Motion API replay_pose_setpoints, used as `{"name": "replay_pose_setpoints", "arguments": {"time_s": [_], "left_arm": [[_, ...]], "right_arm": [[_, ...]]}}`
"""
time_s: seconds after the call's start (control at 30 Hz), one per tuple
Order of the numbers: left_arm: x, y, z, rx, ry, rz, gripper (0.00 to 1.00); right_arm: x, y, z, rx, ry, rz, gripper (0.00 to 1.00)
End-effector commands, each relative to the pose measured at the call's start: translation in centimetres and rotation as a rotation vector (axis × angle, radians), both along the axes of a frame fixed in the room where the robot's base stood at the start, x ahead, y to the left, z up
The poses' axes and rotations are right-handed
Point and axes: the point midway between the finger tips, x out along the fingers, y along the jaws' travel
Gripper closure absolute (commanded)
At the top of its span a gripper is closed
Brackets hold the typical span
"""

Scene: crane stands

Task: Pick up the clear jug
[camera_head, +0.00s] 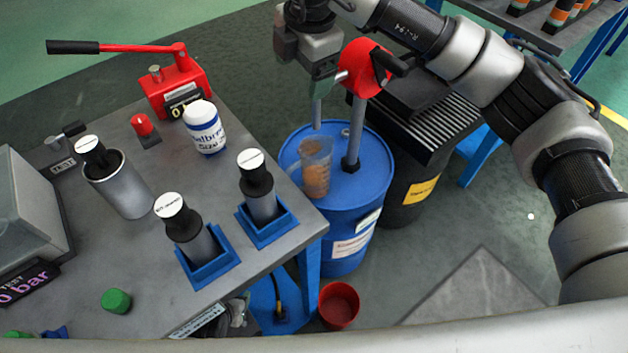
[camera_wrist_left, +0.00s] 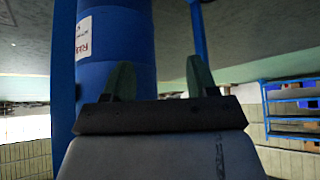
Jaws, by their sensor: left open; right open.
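The clear jug (camera_head: 315,168) stands on top of the blue drum (camera_head: 352,208), with orange-brown contents showing through its wall. My right gripper (camera_head: 322,95) is open above the jug, beside the red pump head (camera_head: 364,68); its fingers point down. One finger overlaps the pump's spout area, and I cannot tell whether they touch. The jug is not between the fingers. My left gripper (camera_wrist_left: 160,68) is open and empty in the left wrist view, near a blue drum (camera_wrist_left: 118,40). It is not in the head view.
Left of the drum is a grey bench (camera_head: 150,265) with a white bottle (camera_head: 204,127), a red hand pump (camera_head: 178,85) and black-capped cylinders in blue holders. A black ribbed bin (camera_head: 425,125) stands right of the drum. A red bucket (camera_head: 338,304) is on the floor.

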Motion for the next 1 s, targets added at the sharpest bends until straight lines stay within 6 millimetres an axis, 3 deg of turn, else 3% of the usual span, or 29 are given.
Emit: {"name": "replay_pose_setpoints", "arguments": {"time_s": [0.03, 0.2, 0.3, 0.53, 0.67, 1.0], "left_arm": [[1.1, -0.3, -0.4, -0.010, -0.049, -0.001, 0.42], [3.3, -0.8, 4.0, -0.040, -0.190, -0.001, 0.42], [3.6, -1.0, 6.7, -0.055, -0.263, -0.001, 0.42], [3.0, -0.9, 11.3, -0.079, -0.378, -0.001, 0.42], [2.8, -0.9, 12.7, -0.086, -0.411, -0.003, 0.42], [4.6, -1.9, 15.6, -0.145, -0.646, -0.017, 0.42]], "right_arm": [[0.0, 0.0, -3.4, 0.000, 0.000, -0.001, 0.15], [0.0, 0.0, -8.5, 0.001, 0.000, 0.001, 0.15], [0.0, 0.0, -11.0, 0.002, 0.000, 0.001, 0.15], [0.0, 0.0, -14.3, 0.003, 0.001, 0.003, 0.15], [0.0, 0.1, -15.1, 0.002, 0.001, 0.003, 0.15], [0.8, 0.6, -19.6, 0.002, 0.003, 0.003, 0.15]]}}
